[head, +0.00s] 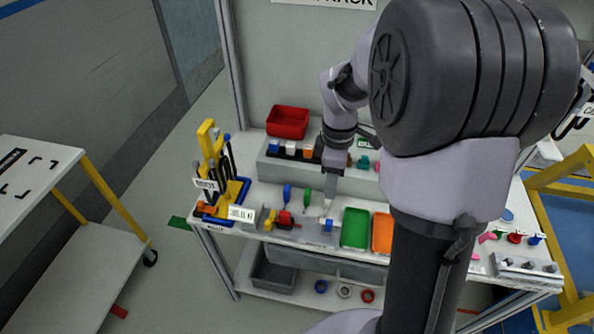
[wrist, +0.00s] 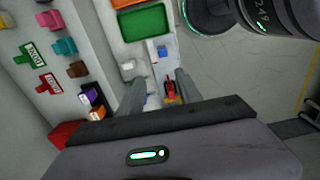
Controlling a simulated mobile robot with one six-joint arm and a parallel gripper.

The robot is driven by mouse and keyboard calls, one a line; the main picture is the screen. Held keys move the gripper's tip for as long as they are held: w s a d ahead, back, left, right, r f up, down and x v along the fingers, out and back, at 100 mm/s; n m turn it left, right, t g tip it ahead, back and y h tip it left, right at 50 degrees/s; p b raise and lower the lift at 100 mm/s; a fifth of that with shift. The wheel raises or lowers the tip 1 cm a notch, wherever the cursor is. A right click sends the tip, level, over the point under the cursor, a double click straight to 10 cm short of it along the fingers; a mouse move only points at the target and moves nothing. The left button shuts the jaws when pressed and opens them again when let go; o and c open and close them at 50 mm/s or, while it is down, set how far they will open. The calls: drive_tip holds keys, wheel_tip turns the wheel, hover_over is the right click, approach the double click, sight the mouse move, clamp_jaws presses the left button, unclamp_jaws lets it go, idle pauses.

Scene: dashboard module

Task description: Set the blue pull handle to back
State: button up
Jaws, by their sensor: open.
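A grey module (head: 304,236) at the front of the table carries several coloured controls. A small blue part (head: 328,225) sits at its right end, and it also shows in the wrist view (wrist: 163,52). An upright blue piece (head: 287,193) stands farther back to the left. I cannot tell for certain which blue part is the pull handle. My gripper (head: 327,208) points down close to the right-end blue part. In the wrist view its two fingers (wrist: 158,85) are spread apart with nothing held. Contact with any part cannot be made out.
A red control (head: 285,219) and an upright green piece (head: 307,197) are near the blue parts. A green tray (head: 355,228) and an orange tray (head: 382,233) lie to the right. A tool holder (head: 222,200) stands left. A red bin (head: 288,121) is behind.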

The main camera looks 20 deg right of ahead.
drive_tip(key=b, duration=0.2)
hover_over(329, 222)
wheel_tip(329, 222, down, 4)
wheel_tip(329, 222, down, 13)
drive_tip(key=b, duration=0.5)
drive_tip(key=shift+r, duration=0.1)
clamp_jaws()
idle(0.6)
